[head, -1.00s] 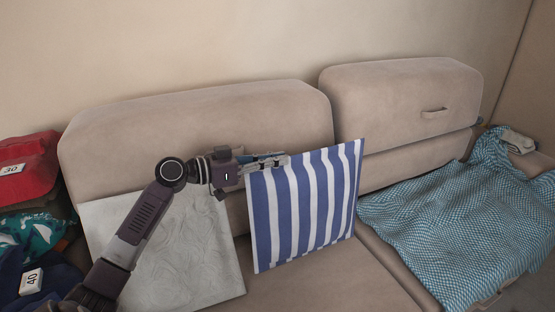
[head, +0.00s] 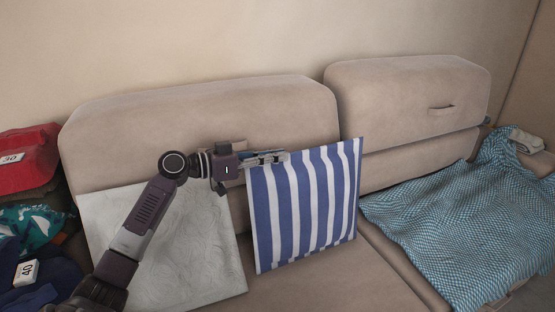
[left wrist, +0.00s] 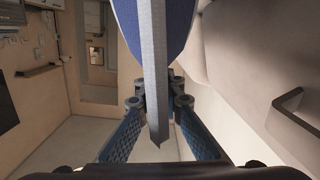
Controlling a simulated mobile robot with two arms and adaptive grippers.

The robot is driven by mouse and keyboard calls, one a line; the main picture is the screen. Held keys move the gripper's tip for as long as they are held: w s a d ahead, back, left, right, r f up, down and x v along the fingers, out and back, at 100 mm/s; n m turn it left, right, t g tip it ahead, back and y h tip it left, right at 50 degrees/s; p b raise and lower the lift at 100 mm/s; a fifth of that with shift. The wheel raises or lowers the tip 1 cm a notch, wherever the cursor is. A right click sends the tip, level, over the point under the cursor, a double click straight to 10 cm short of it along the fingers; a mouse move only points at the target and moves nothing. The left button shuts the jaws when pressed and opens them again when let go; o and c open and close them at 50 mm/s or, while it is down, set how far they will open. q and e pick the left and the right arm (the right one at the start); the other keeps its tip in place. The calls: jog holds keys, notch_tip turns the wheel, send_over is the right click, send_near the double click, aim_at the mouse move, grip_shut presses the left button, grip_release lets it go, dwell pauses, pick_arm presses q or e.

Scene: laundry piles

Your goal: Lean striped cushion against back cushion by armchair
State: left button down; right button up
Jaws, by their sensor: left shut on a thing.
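The striped cushion (head: 305,208), blue and white, stands nearly upright on the sofa seat, its top tilted slightly. My left gripper (head: 268,159) is shut on its upper left edge. In the left wrist view, the cushion's edge (left wrist: 154,70) runs between the two fingers (left wrist: 158,107). The back cushion (head: 200,115), beige and wide, is behind it; the gap between them cannot be told. A second beige back cushion (head: 405,95) with a handle stands to the right. My right gripper is not in view. No armchair can be made out for certain.
A white patterned cushion (head: 185,250) leans on the sofa at the left, behind my left arm. A blue checked cloth (head: 460,220) lies over the right seat. A red bundle (head: 28,160) and dark folded laundry lie at the far left. Bare seat (head: 320,290) shows in front.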

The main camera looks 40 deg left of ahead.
pick_arm(q)
jog(key=shift+r, duration=0.1)
jog(key=c, duration=2)
grip_release()
jog(key=v, duration=1.2)
jog(key=shift+a, duration=0.1)
